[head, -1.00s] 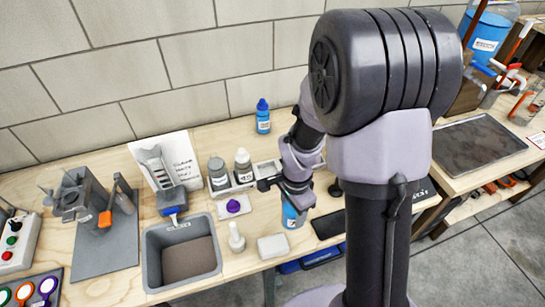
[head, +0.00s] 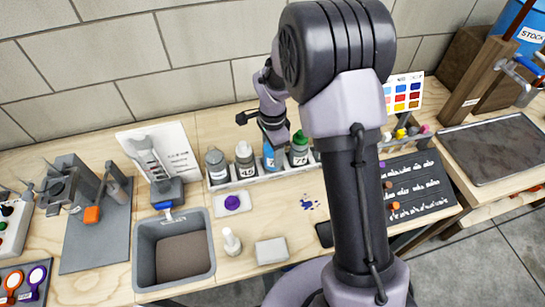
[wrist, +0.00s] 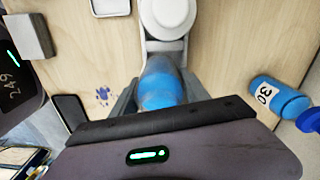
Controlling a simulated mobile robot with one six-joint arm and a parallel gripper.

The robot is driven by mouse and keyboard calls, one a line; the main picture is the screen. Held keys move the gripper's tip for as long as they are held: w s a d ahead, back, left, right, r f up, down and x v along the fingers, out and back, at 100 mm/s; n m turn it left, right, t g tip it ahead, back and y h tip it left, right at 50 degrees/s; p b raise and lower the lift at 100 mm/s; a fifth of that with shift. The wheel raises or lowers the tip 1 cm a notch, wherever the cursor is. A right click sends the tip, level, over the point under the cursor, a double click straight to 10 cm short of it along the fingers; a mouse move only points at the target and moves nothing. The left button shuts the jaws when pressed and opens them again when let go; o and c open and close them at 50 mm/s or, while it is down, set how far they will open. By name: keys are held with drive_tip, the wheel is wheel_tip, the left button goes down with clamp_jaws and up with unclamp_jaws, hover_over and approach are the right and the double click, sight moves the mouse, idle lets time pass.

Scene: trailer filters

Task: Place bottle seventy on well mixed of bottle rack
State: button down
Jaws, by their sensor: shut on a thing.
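The white bottle rack (head: 236,184) stands along the back of the bench, with a grey bottle (head: 217,165), a white-capped bottle (head: 244,160) and a green bottle (head: 298,150) in it. My gripper (head: 273,138) is over the rack, shut on a blue bottle (head: 269,157) between the white-capped and green bottles. In the wrist view the blue bottle (wrist: 160,88) sits between the jaws, beside the white-capped bottle (wrist: 168,14). Its number is not readable. I cannot tell whether its base rests in the rack. The "well mixed" marking is not readable.
Another blue bottle (wrist: 278,97), labelled 30, is to the right in the wrist view. Blue smears (head: 310,203) mark the bench.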

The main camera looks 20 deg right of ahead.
sight(272, 156)
drive_tip(key=shift+w+d+f+b, duration=0.15)
drive_tip(key=shift+f+b, duration=0.15)
drive_tip(key=shift+f, duration=0.3)
drive_tip(key=shift+w+a+f+b, duration=0.1)
drive_tip(key=shift+w+f+b, duration=0.15)
drive_tip(key=shift+f, duration=0.3)
drive_tip(key=shift+w+d+f+b, duration=0.1)
drive_tip(key=shift+f+b, duration=0.25)
drive_tip(key=shift+f, duration=0.25)
drive_tip(key=shift+f, duration=0.15)
drive_tip(key=c, duration=0.6)
unclamp_jaws()
drive_tip(key=shift+o, duration=0.2)
